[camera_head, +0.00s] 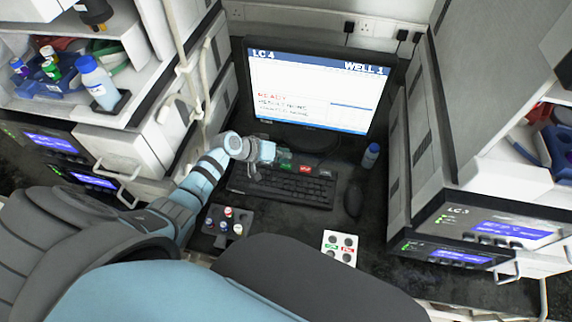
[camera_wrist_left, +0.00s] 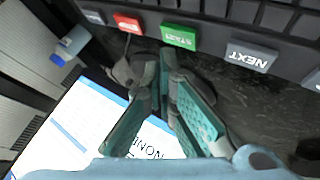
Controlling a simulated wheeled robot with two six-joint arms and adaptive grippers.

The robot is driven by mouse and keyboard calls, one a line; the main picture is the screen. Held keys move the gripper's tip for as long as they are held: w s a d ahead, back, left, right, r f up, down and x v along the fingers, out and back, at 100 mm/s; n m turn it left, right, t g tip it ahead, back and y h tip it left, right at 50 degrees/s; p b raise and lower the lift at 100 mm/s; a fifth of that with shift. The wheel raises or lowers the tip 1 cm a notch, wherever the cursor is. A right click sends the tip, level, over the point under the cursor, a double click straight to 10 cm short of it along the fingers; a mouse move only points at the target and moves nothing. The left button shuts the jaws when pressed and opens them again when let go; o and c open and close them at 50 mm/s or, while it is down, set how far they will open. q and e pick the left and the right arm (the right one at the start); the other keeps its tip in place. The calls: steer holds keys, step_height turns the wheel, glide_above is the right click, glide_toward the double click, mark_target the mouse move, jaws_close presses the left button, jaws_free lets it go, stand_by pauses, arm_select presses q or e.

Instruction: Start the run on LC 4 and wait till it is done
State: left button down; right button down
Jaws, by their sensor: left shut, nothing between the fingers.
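My left gripper (camera_head: 276,156) is over the back of the keyboard. In the left wrist view its shut, empty fingers (camera_wrist_left: 158,62) are close to the START key; I cannot tell whether they touch it. My right gripper is not in view.
A white holed block (camera_head: 340,248) is at the front. A mouse (camera_head: 353,198) and a small blue bottle (camera_head: 371,155) are on the right. Instrument stacks flank the bench, LC 3 (camera_head: 480,228) on the right.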

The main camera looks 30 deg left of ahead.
arm_select(q)
steer(key=shift+f, duration=0.1)
steer(key=shift+f+b, duration=0.35)
steer(key=shift+f+b, duration=0.4)
stand_by(0.7)
steer(key=shift+r, duration=0.1)
steer(key=shift+r+p, duration=0.8)
steer(key=shift+p, duration=0.05)
step_height(320, 180, up, 5)
steer(key=p, duration=0.5)
steer(key=shift+r, duration=0.1)
stand_by(4.8)
